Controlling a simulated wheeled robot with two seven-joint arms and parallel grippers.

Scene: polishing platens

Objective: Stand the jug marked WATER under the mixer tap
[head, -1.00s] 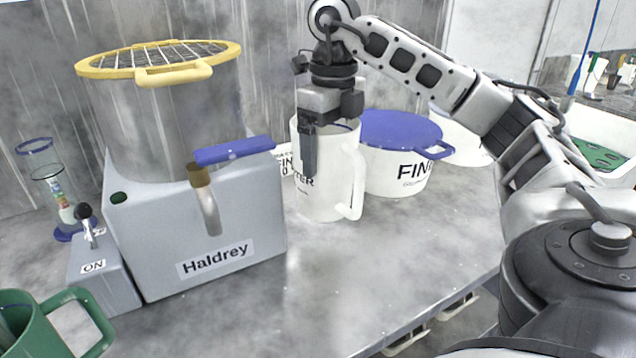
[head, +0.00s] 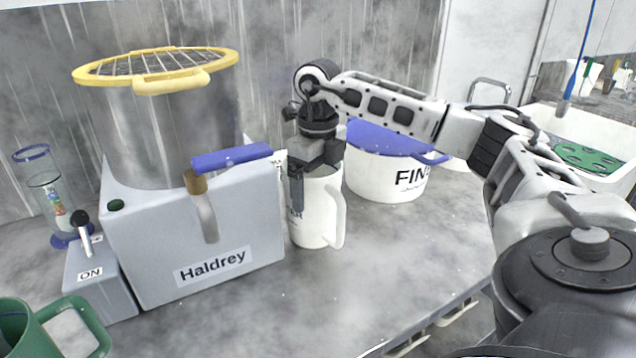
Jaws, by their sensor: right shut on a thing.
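The white jug (head: 318,205) stands upright, or nearly so, at the right side of the mixer, its handle toward the right. My right gripper (head: 297,212) is shut on the jug's near-left wall, fingers pointing down over the rim. I cannot tell whether the jug's base touches the bench. The mixer (head: 160,275) is a grey box labelled Haldrey with a steel drum on top. My left gripper is out of view.
A white tub (head: 385,178) with a blue lid, marked FIN, stands behind the jug. A green jug (head: 18,325) is at the lower left, near a grey ON switch box (head: 100,280) and a glass cylinder (head: 50,195). The bench (head: 300,300) before the mixer is clear.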

